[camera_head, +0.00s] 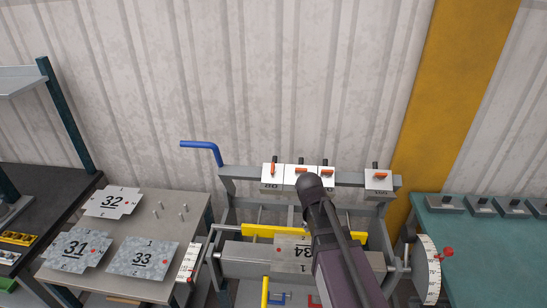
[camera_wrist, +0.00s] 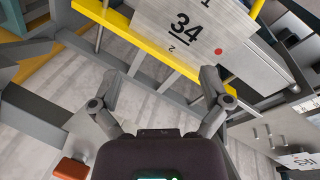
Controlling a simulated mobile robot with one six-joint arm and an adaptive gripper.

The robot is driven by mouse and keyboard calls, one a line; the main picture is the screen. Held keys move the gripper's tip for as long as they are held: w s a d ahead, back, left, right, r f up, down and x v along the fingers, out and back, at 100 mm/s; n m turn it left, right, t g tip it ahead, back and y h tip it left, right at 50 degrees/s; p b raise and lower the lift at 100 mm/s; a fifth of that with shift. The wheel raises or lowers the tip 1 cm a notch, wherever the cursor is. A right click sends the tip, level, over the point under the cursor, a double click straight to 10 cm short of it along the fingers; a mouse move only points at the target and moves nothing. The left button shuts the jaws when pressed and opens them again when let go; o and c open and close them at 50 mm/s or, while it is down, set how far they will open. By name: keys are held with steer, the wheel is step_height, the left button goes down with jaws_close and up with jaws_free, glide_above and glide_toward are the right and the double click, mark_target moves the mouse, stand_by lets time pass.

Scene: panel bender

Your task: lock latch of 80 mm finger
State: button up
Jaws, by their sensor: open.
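Several white bender fingers with orange latches sit along the grey upper beam of the panel bender in the head view. The leftmost finger (camera_head: 271,182) carries a dark number that looks like 80, and its orange latch (camera_head: 273,171) stands more upright than the others. The latch of the finger to its right (camera_head: 301,170) lies crosswise. My gripper (camera_wrist: 160,86) is open and empty in the wrist view; my own arm hides it in the head view. An orange part (camera_wrist: 72,169), possibly a latch, shows at the lower left of the wrist view, apart from the fingertips.
Sheet 34 (camera_wrist: 190,35) lies in the bender near a yellow bar (camera_wrist: 140,48). A blue handle (camera_head: 203,147) sticks out at the upper left. Sheets 31, 32 and 33 lie on the left table (camera_head: 180,213). A green table (camera_head: 490,255) stands right.

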steer(key=w+a+r+n+t+h+p, duration=0.2)
steer(key=w+a+r+n+p, duration=0.5)
steer(key=a+r, duration=0.4)
steer(key=n+t+p, duration=0.2)
steer(key=n+p, duration=0.1)
steer(key=p, duration=0.4)
glide_toward(273, 168)
step_height(273, 168, up, 2)
steer(key=s+a, duration=0.1)
steer(key=a, duration=0.1)
steer(key=shift+s, duration=0.1)
steer(key=shift+f, duration=0.1)
steer(key=b+x, duration=0.5)
steer(key=x, duration=0.1)
steer(key=b+x, duration=0.6)
steer(key=x, duration=0.1)
steer(key=shift+w+d, duration=0.3)
steer(key=shift+d, duration=0.05)
steer(key=c, duration=1.2)
